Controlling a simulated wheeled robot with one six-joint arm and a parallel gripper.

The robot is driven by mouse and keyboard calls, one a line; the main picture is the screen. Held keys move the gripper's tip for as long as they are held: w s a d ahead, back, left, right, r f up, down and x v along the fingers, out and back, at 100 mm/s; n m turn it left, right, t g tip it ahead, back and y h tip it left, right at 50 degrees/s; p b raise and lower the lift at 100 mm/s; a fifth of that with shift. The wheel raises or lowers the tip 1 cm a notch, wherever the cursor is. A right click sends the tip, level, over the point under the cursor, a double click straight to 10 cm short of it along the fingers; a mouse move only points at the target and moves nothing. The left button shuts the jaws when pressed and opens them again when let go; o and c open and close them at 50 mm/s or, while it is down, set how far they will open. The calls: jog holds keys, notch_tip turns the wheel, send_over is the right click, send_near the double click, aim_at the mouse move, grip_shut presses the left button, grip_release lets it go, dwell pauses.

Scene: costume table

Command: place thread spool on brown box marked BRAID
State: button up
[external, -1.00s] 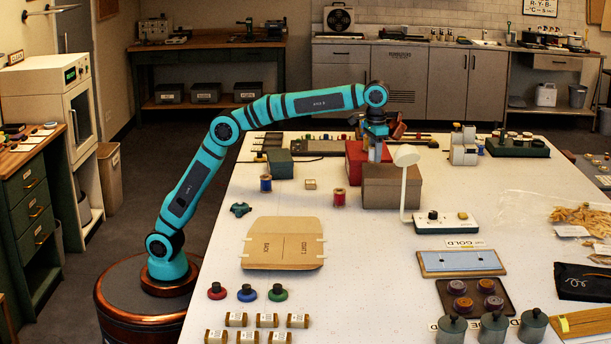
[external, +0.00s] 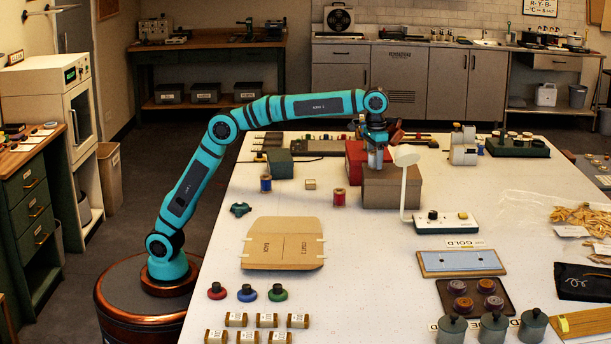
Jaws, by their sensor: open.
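The brown box (external: 392,190) stands on the white table, and no lettering on it is legible from here. A thread spool with red thread (external: 340,197) stands upright in front of the box's left side. Another spool with blue thread (external: 266,183) stands further left. My gripper (external: 375,166) points down at the top of the brown box, over its left part, close to the red box. It is open. Its fingertips are small here, and I cannot tell whether they touch the box or whether something lies between them.
The red box (external: 356,150) stands just behind and left of the brown box. A green box (external: 279,164) is further left. A white lamp (external: 404,185) rises close to the brown box's right front. A flat cardboard piece (external: 283,243) lies in front; bare table surrounds the spools.

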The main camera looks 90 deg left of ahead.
notch_tip(320, 180, up, 8)
jog(key=shift+f, duration=0.15)
dwell(0.3)
jog(key=s+a+r+m+t, duration=0.1)
jog(key=s+a+r+t, duration=0.25)
jog(key=s, duration=0.45)
jog(key=s+a+r+t+h, duration=0.1)
jog(key=s+a+r+t, duration=0.25)
jog(key=s, duration=0.45)
jog(key=s+a+r+m+t, duration=0.1)
jog(key=s+a+r+t, duration=0.1)
jog(key=s+a, duration=0.35)
jog(key=s+a+f+t, duration=0.1)
jog(key=s+f, duration=0.3)
jog(key=s, duration=0.6)
jog(key=s+a+f+m+t, duration=0.1)
jog(key=s+f+t, duration=0.3)
jog(key=s, duration=0.5)
jog(key=s+a+f+t+y, duration=0.1)
jog(key=s+a+f+t, duration=0.1)
jog(key=s, duration=0.8)
jog(key=shift+s+f+m+t, duration=0.35)
jog(key=shift+f+t, duration=0.35)
jog(key=shift+f, duration=0.25)
